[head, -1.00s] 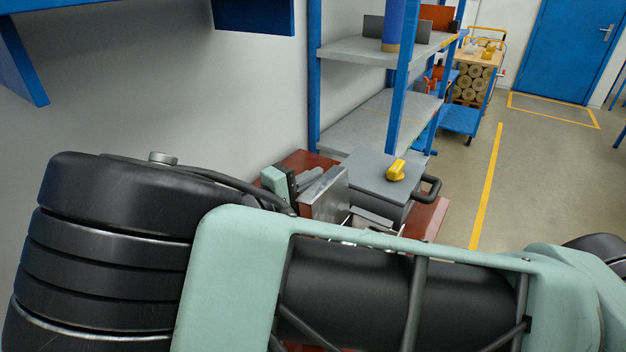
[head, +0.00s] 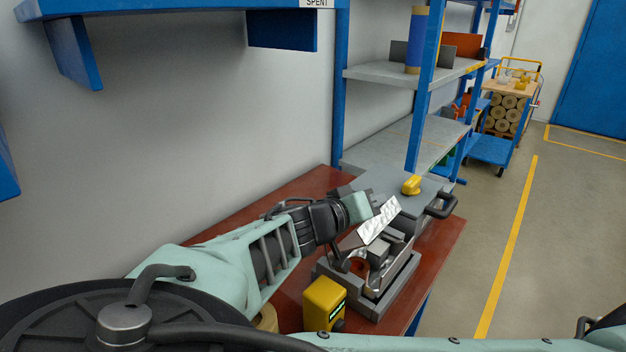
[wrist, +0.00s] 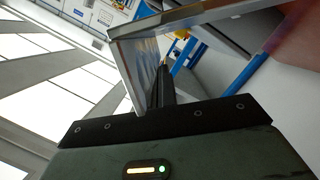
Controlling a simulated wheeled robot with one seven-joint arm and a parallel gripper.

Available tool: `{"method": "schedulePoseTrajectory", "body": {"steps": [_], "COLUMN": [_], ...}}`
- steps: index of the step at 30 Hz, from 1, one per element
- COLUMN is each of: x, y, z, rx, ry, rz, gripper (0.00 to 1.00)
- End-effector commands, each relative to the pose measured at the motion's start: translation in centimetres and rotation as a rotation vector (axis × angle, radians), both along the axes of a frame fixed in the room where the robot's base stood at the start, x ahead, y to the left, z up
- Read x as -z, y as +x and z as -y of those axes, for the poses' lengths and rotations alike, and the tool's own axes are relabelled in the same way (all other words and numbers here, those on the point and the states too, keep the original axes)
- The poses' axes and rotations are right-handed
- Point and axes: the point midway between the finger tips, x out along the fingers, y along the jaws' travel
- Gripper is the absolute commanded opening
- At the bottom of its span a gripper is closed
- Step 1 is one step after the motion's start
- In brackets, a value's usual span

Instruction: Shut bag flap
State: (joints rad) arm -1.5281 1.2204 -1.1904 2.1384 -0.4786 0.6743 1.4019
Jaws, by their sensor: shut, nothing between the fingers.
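A shiny silver flap (head: 380,220) stands raised and tilted above an open grey box (head: 378,308) on the red-brown bench; I take it for the bag flap. Dark and grey blocks show inside the box. My gripper (head: 374,200) is shut and empty at the upper left edge of the flap, very close to it; I cannot tell if they touch. In the wrist view my shut fingers (wrist: 162,82) point up beside a thin metal-edged panel (wrist: 133,70), probably the same flap.
A yellow control box (head: 324,303) stands left of the grey box. Behind the flap is a grey block with a yellow knob (head: 411,185) and a dark handle (head: 441,206). Blue-posted shelves (head: 405,140) rise at the back. The bench's left part (head: 285,197) is clear.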

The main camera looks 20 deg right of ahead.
Motion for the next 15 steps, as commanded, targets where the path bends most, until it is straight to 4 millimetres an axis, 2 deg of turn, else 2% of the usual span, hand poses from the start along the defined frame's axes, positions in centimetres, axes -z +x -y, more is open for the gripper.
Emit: {"method": "schedulePoseTrajectory", "body": {"steps": [5,15], "x": [0.8,1.5], "y": [-0.5,-1.4], "z": [0.7,1.3], "rx": [-0.001,0.001], "ry": [0.06,0.058], "rz": [0.094,0.088], "gripper": [0.0,0.0]}}
